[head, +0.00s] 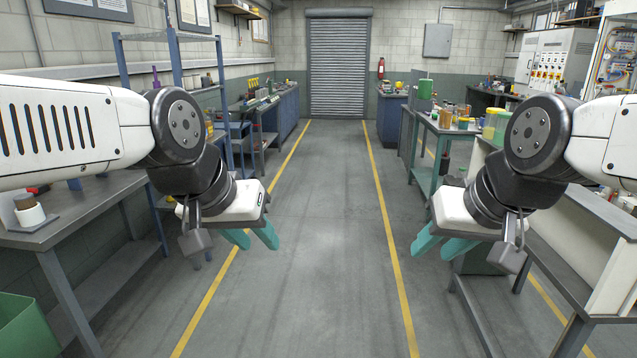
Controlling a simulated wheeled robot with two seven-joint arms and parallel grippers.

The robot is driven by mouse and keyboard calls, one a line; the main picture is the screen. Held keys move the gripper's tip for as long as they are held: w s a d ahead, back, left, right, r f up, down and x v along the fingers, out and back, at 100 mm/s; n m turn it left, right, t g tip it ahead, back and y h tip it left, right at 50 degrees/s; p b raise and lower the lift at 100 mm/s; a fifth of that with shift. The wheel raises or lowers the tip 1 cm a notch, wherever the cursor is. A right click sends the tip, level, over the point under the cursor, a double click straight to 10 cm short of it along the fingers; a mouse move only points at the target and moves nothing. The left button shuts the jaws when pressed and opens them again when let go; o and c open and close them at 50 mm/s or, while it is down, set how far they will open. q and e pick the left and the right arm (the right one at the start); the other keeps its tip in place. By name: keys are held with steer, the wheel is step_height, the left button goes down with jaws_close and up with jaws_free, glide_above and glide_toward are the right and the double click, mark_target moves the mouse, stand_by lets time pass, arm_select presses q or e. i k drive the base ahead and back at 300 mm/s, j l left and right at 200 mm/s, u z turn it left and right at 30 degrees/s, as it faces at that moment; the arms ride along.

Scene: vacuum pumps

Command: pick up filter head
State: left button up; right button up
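I cannot make out a filter head in the head view. My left gripper (259,244) hangs over the aisle at the left, with its two teal fingers apart and nothing between them. My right gripper (431,252) hangs over the aisle at the right, also with its teal fingers apart and empty. Neither gripper touches any bench. My arms hide parts of the benches on both sides.
A grey bench (95,208) stands at the left with a green bin (28,325) below it. A green bench (443,128) with jars and a white-sided bench (610,235) stand at the right. The aisle floor (325,220) is clear up to the roller door (338,65).

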mark_target(205, 81)
steer(key=i+u, duration=0.2)
steer(key=i, duration=0.5)
steer(key=i+u, duration=0.2)
steer(key=i, duration=0.5)
steer(key=i+l+u, duration=0.2)
steer(key=i, duration=0.5)
steer(key=i+u, duration=0.1)
steer(key=i, duration=3.05)
